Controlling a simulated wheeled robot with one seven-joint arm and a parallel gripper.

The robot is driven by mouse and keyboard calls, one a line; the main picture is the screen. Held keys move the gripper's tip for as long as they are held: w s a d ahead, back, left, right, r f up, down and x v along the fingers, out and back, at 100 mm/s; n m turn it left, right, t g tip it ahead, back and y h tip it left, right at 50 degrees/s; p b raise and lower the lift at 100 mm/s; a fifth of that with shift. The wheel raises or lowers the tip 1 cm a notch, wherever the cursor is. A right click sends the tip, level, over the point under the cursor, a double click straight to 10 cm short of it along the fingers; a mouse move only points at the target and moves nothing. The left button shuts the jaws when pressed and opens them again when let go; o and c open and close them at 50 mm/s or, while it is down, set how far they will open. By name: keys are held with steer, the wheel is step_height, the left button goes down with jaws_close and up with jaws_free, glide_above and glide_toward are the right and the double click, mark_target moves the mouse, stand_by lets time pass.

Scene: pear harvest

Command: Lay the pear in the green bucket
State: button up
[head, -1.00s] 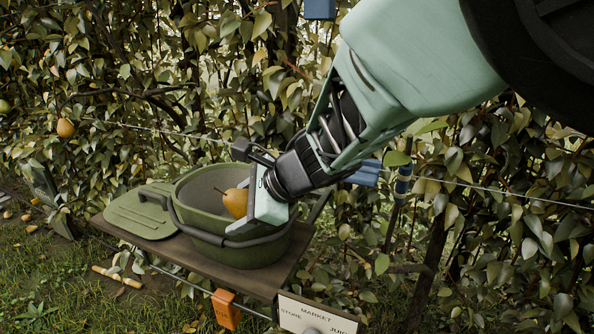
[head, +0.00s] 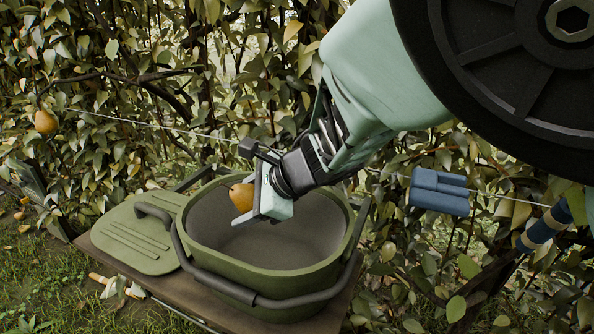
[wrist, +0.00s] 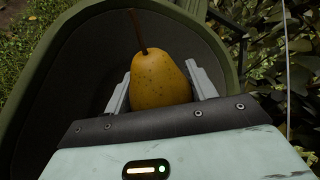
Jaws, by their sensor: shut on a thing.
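The pear (head: 241,197) is yellow-orange with a dark stem. My gripper (head: 250,196) is shut on it and holds it over the mouth of the green bucket, near its far left rim. In the wrist view the pear (wrist: 159,80) sits between the two pale fingers of my gripper (wrist: 160,88), stem pointing away. The green bucket (head: 250,282) stands upright with its mouth open and its dark handle lowered along the front. In the wrist view its rim (wrist: 60,28) curves around behind the pear. The bucket's bare grey inside shows; part of it is hidden by my gripper.
The bucket stands on a wooden shelf (head: 92,246). A green lid (head: 135,232) lies on the shelf to its left. A leafy hedge with a wire is close behind. Another pear (head: 45,121) hangs at left. A blue padded roll (head: 438,192) is at right.

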steer(key=f, duration=0.7)
steer(key=shift+s+a+f+b, duration=0.25)
steer(key=shift+f+b, duration=0.05)
steer(key=shift+b, duration=0.05)
step_height(320, 180, down, 3)
steer(key=shift+w+f, duration=0.1)
steer(key=shift+f, duration=0.1)
steer(key=shift+d+r, duration=0.1)
steer(key=shift+f+b, duration=0.45)
steer(key=shift+b, duration=0.2)
steer(key=shift+f, duration=0.2)
steer(key=o, duration=1.1)
steer(key=shift+c, duration=0.2)
steer(key=shift+r, duration=0.1)
